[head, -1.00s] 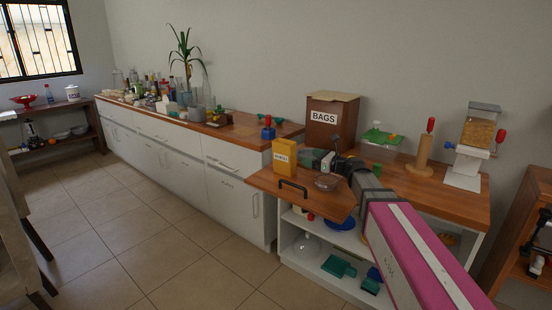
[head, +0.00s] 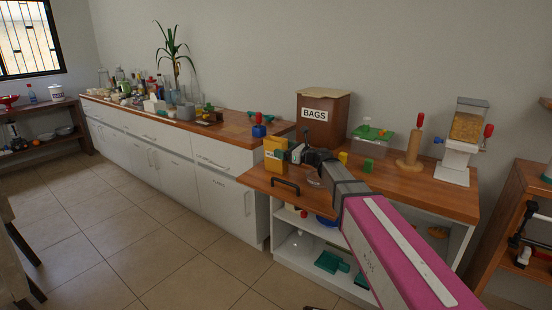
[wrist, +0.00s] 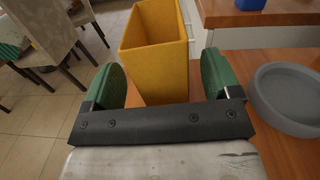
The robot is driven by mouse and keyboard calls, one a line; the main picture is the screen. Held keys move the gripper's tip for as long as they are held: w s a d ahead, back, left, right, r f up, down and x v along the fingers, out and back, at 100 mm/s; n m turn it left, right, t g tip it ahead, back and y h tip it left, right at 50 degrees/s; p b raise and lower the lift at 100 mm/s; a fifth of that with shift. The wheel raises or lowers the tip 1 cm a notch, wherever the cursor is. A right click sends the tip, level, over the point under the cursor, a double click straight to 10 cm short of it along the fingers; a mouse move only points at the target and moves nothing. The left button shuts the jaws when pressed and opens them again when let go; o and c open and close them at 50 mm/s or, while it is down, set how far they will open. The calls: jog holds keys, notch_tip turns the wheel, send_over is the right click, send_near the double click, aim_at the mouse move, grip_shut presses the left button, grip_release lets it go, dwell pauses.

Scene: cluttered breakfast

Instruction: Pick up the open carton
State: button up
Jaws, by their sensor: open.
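The open carton is a yellow, open-topped box (head: 275,152) standing upright near the left front corner of the wooden counter. In the wrist view the carton (wrist: 158,62) shows its empty inside and stands ahead of the palm, its lower part between the two green finger pads. My gripper (wrist: 161,78) is open, with a pad on each side of the carton and a visible gap at the left. In the head view my gripper (head: 289,154) is at the carton's right side, and my arm partly hides the counter.
A grey round bowl (wrist: 290,98) sits close to the right finger. A brown BAGS box (head: 323,118) stands behind. A blue thing with a red top (head: 259,126) is behind the carton on the neighbouring counter. Floor lies open to the left.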

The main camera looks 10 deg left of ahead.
jog(key=x, duration=0.3)
jog(key=shift+d, duration=0.1)
jog(key=c, duration=1.1)
jog(key=shift+r, duration=0.15)
jog(key=shift+r, duration=0.5)
jog(key=s+a+r, duration=0.2)
jog(key=r, duration=0.1)
jog(key=s+a+r, duration=0.6)
jog(key=shift+s+a+r, duration=0.1)
jog(key=shift+s+r, duration=0.05)
jog(key=shift+r, duration=0.2)
